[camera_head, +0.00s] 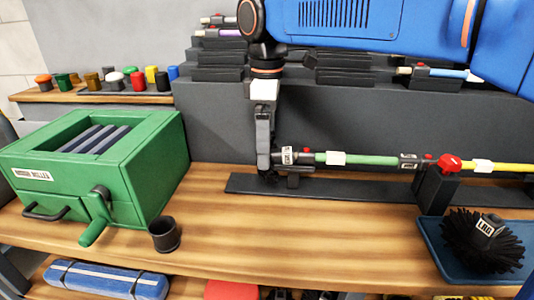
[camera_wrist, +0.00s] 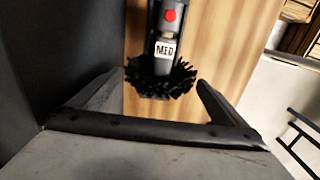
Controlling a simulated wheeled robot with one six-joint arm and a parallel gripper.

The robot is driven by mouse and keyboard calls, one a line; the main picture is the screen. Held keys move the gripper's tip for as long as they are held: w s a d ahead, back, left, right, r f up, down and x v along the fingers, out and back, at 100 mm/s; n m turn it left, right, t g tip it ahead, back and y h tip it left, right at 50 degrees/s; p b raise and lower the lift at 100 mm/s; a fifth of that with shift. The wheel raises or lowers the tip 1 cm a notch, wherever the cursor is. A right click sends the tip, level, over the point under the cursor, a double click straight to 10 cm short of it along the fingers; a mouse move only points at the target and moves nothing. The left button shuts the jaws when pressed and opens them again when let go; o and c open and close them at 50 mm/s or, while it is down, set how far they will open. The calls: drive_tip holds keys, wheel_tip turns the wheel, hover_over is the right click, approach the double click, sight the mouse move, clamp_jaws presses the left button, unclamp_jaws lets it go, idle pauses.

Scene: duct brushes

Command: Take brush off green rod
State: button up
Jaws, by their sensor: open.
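The green rod (camera_head: 372,160) lies level above a dark base strip, its right end joined at a coupling with a red button. At its left end is a dark fitting with a white label (camera_head: 287,155). In the wrist view a black-bristled brush (camera_wrist: 150,80) sits on the end of a dark grey fitting with a red button (camera_wrist: 170,15) and a label reading MED. My gripper (camera_head: 266,165) points down at the rod's left end and hides most of the brush in the head view. In the wrist view my gripper (camera_wrist: 158,88) is open, its fingers apart on either side of the brush.
A green box with a crank (camera_head: 95,170) and a dark cup (camera_head: 164,235) stand left. A loose black brush (camera_head: 483,240) lies in a blue tray (camera_head: 440,262) at right. A yellow rod (camera_head: 505,167) continues right past a dark stand (camera_head: 435,190). Stepped racks rise behind.

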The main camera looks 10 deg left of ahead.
drive_tip(key=shift+f, duration=1.9)
drive_tip(key=c, duration=1.1)
